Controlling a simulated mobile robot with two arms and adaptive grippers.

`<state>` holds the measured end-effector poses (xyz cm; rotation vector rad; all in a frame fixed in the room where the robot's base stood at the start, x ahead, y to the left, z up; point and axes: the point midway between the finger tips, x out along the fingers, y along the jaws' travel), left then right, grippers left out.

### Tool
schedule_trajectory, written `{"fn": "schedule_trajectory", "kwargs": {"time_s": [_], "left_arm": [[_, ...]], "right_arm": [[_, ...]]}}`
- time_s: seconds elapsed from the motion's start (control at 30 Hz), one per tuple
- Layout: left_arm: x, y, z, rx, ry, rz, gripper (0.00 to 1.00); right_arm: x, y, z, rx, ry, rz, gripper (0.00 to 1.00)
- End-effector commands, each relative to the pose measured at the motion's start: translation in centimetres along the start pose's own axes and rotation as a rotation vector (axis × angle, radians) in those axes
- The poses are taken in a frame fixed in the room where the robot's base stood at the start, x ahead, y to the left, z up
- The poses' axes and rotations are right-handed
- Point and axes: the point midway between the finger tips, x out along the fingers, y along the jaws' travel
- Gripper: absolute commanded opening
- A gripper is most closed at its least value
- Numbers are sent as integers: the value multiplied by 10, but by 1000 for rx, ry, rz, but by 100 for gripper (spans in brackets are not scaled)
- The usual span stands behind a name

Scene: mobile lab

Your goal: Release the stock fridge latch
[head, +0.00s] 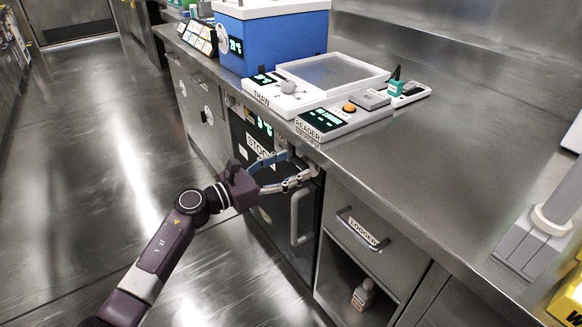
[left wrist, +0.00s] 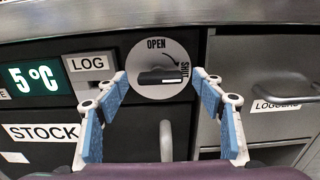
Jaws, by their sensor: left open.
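The stock fridge (head: 270,222) is a dark-fronted unit under the counter, with a STOCK label (left wrist: 42,133) and a green 5°C display. Its latch (left wrist: 163,77) is a dark bar with a pale front edge on a round light plate marked OPEN at the top and SHUT at the right. The bar lies level, one end towards SHUT. My left gripper (head: 297,168) is open in front of the latch; in the left wrist view its blue-padded fingers (left wrist: 160,77) stand either side of the bar, with no clear contact. In the head view the fingers partly hide the latch. My right gripper is not in view.
The fridge's vertical door handle (head: 298,218) is below the latch. A LOGGERS drawer (head: 362,228) is to the right, above an open shelf with a bottle (head: 363,294). The counter edge overhangs; a reader (head: 340,115) and a blue box (head: 285,40) stand on top. The floor at left is clear.

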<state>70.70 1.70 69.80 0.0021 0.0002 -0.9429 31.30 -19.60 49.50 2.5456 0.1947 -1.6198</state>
Motion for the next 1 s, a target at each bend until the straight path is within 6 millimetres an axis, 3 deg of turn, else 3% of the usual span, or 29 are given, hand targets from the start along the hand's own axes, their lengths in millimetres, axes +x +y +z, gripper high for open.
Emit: {"fn": "schedule_trajectory", "kwargs": {"time_s": [0.33, 0.7, 1.0], "left_arm": [[5, 0, 0, -1, -1, 0, 61], [5, 0, 0, -2, -1, 1, 20], [5, 0, 1, -38, 0, 1, 20]], "right_arm": [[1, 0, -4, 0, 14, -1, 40], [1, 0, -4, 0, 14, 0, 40], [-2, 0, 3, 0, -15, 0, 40]]}}
